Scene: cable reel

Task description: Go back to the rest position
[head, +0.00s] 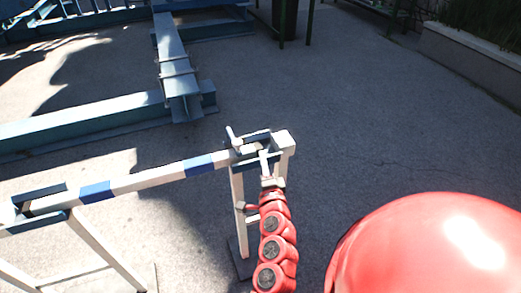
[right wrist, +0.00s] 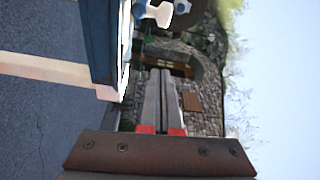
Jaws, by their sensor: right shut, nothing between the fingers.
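My right gripper (head: 263,158) is at the end of the red arm, by the right end of a blue-and-white striped bar (head: 200,163). In the right wrist view its two grey fingers (right wrist: 161,74) lie together, with red pads at their base and nothing between them. In the head view the gripper overlaps the top of the white stand (head: 286,145) that bears the bar; I cannot tell whether they touch. My left gripper is not in view.
A second white stand (head: 98,240) bears the bar's left end. Blue steel beams (head: 80,121) lie on the ground behind. The paving on the right (head: 380,110) is clear up to a planter wall (head: 470,62). A blue part (right wrist: 100,45) is close left of the fingers.

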